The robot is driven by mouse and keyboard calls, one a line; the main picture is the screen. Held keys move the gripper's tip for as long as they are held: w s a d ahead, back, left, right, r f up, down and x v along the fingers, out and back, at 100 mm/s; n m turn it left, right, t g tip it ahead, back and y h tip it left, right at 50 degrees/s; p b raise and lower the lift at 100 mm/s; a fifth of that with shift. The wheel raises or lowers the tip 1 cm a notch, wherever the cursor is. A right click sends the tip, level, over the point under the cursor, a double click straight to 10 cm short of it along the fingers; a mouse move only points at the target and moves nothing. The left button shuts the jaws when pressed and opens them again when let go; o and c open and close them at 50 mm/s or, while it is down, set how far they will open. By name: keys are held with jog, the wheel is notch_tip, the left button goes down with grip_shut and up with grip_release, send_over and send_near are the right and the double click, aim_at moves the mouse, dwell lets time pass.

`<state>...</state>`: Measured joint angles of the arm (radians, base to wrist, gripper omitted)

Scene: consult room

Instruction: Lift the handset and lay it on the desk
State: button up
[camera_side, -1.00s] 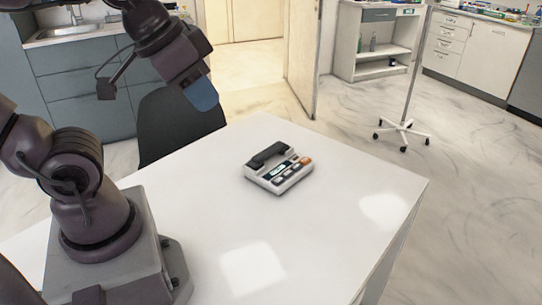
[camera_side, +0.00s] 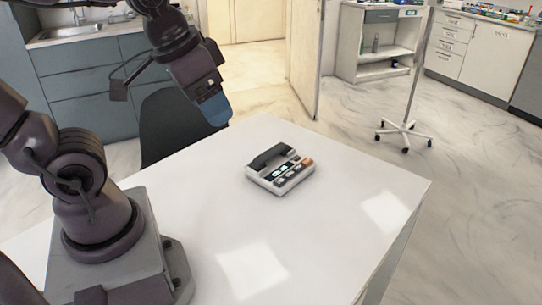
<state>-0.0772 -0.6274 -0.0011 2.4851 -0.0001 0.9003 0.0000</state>
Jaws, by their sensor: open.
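A white desk phone (camera_side: 283,178) sits on the white desk (camera_side: 340,225), a little back from the middle. Its dark handset (camera_side: 268,156) lies in the cradle along the back left side of the phone. The phone has a small lit screen, dark keys and an orange key. My gripper (camera_side: 216,108) is open and empty, with blue fingertips. It hangs above the far left edge of the desk, up and to the left of the phone, apart from it.
A dark chair (camera_side: 170,118) stands behind the desk's far edge, below my gripper. A wheeled pole stand (camera_side: 404,130) is on the floor beyond the desk. The desk around the phone is clear. Cabinets and a sink line the back left.

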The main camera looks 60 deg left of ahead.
jog(key=w+a+f+n+g, duration=0.3)
jog(key=w+a+f, duration=0.4)
jog(key=w+a, duration=0.3)
send_near(271, 151)
jog(key=shift+n, duration=0.4)
jog(key=f, duration=0.4)
jog(key=shift+w+f, duration=0.25)
jog(key=shift+w, duration=0.05)
jog(key=shift+w+a+f, duration=0.15)
jog(key=shift+w+f, duration=0.05)
jog(key=shift+f, duration=1.3)
jog(key=shift+w+a+f, duration=0.1)
jog(key=shift+w+f, duration=0.05)
jog(key=shift+f, duration=1.3)
jog(key=c, duration=1.1)
jog(key=shift+o, duration=0.2)
jog(key=shift+r, duration=0.1)
